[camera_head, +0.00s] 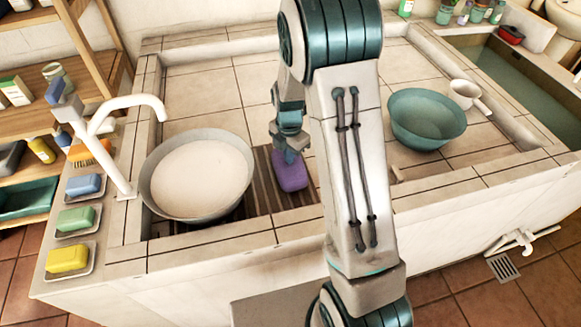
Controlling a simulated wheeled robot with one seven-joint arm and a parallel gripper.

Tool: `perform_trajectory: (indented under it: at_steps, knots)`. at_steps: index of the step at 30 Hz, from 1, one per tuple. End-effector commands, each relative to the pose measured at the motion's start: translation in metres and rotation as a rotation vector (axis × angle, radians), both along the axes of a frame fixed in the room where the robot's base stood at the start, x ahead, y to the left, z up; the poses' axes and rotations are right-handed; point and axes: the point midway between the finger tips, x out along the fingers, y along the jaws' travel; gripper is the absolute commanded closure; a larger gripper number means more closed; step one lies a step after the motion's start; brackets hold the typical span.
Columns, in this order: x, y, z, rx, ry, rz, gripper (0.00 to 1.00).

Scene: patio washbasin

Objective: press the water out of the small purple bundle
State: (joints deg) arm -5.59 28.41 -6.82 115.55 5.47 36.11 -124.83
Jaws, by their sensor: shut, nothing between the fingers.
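The small purple bundle (291,174) lies on a dark slatted strip (264,190) in the tiled basin top, just right of the grey bowl. My gripper (289,157) is directly above the bundle, pointing down, with its fingertips at or very near the bundle's top. The fingers are shut with nothing between them. Whether they press on the bundle cannot be told from this view. My arm crosses the middle of the picture and hides the tiles behind it.
A grey bowl (200,212) with pale contents stands left of the bundle, below a white tap (112,150). A teal basin (426,120) and white dipper (469,93) stand at right. Soap dishes line the left ledge. Tiles behind the bundle are clear.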

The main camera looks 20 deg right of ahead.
Motion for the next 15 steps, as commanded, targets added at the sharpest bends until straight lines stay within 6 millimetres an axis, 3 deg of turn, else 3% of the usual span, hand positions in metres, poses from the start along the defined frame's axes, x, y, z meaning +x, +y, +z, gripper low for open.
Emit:
perform_trajectory:
  at_steps: [1, 15]
  knots:
    - [-0.0049, 0.0005, -0.0068, 0.0, 0.016, 0.0, 1.0]
    - [-0.0048, 0.0004, -0.0024, 0.0, 0.016, 0.0, 1.0]
